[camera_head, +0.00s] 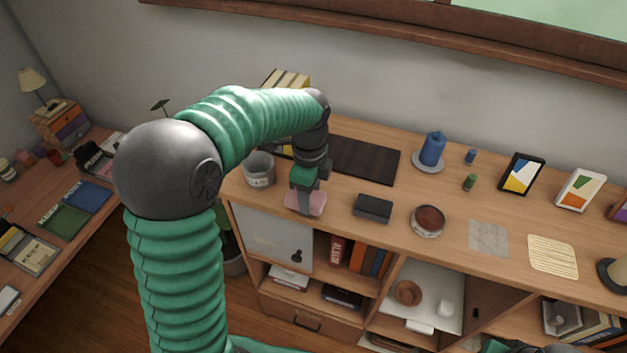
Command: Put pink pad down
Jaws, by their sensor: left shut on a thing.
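The pink pad (317,203) is at the front left part of the wooden cabinet top (345,222). My left gripper (304,198) reaches down from above and is shut on the pad. The gripper hides the middle of the pad, and I cannot tell whether the pad touches the wood. My right gripper is not clearly in view; only a bit of green shows at the bottom edge.
A grey cup (259,170) stands just left of the gripper. A dark box (373,208) lies to the right, a dark mat (364,160) behind. A bowl (428,220) and blue candle (432,149) stand farther right. Bare wood separates them.

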